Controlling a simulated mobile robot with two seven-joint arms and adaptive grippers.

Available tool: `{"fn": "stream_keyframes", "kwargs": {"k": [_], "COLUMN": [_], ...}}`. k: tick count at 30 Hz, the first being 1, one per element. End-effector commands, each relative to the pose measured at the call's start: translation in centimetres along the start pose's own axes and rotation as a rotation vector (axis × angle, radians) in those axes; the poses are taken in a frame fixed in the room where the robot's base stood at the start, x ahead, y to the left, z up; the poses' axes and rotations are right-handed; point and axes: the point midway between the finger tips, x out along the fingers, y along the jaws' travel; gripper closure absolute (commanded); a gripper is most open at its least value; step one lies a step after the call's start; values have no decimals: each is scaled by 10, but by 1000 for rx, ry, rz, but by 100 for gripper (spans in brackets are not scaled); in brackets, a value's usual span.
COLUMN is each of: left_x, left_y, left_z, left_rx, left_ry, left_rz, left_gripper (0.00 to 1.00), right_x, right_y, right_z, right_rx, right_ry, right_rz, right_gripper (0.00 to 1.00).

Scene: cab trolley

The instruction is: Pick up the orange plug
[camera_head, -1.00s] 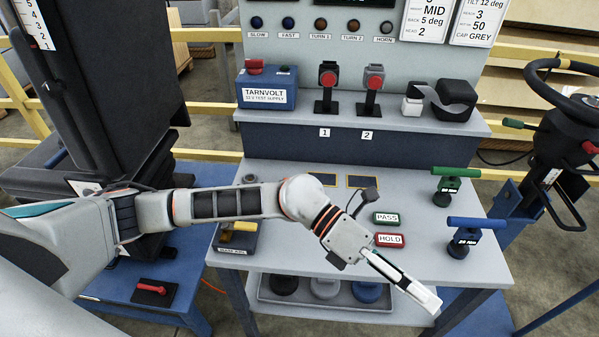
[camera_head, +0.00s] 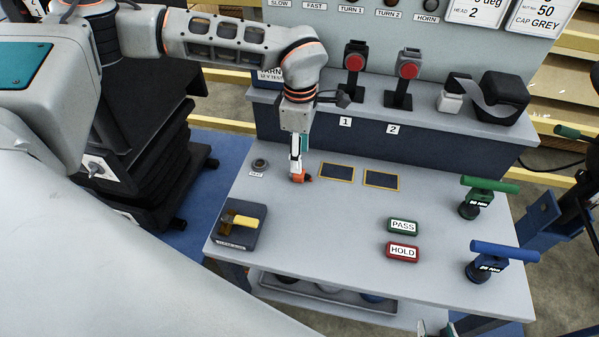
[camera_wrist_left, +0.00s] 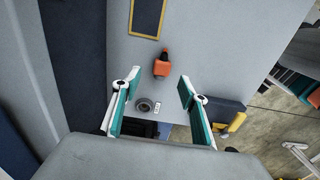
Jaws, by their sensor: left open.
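The orange plug (camera_head: 300,178) with its dark end lies on the grey bench top, left of the two yellow-framed dark pads. In the left wrist view the plug (camera_wrist_left: 161,67) appears beyond and between the two fingertips. My left gripper (camera_head: 296,158) points down just over the plug, edge-on in the head view and partly covering it. In the left wrist view the left gripper (camera_wrist_left: 159,77) is open, with nothing between its fingers. A small part of my right gripper (camera_head: 437,327) shows at the lower edge of the head view; its jaws are unclear.
A round socket (camera_head: 260,164) is left of the plug, and a dark block with a yellow handle (camera_head: 243,222) is at front left. PASS (camera_head: 403,226) and HOLD (camera_head: 402,251) plates lie right. Green (camera_head: 489,186) and blue (camera_head: 504,250) handles stand at the right edge. The bench middle is clear.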

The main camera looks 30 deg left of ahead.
Motion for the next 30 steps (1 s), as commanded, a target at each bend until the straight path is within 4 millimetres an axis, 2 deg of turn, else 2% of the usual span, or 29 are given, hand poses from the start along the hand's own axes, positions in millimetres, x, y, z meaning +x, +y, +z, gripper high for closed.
{"fn": "stream_keyframes", "kwargs": {"k": [7,15,22,23,27,30], "left_x": [21,58,60,60,60,60], "left_y": [-2,-4,-4,-4,-4,-4], "left_z": [1,2,2,2,2,2], "left_rx": [1,1,1,1,1,1], "left_ry": [-1,-2,-3,-3,-3,-3], "left_rz": [-2,-2,0,-1,-1,-1], "left_gripper": [57,57,57,60,96,98], "right_x": [-1,-2,-2,-2,-2,-2], "right_y": [-1,0,0,0,0,1], "right_z": [3,0,-3,-3,-4,-4], "right_rx": [0,0,0,0,0,0], "right_ry": [-7,-4,1,1,3,3], "right_rz": [-1,-1,0,0,0,1], "right_gripper": [60,60,60,60,60,60]}}
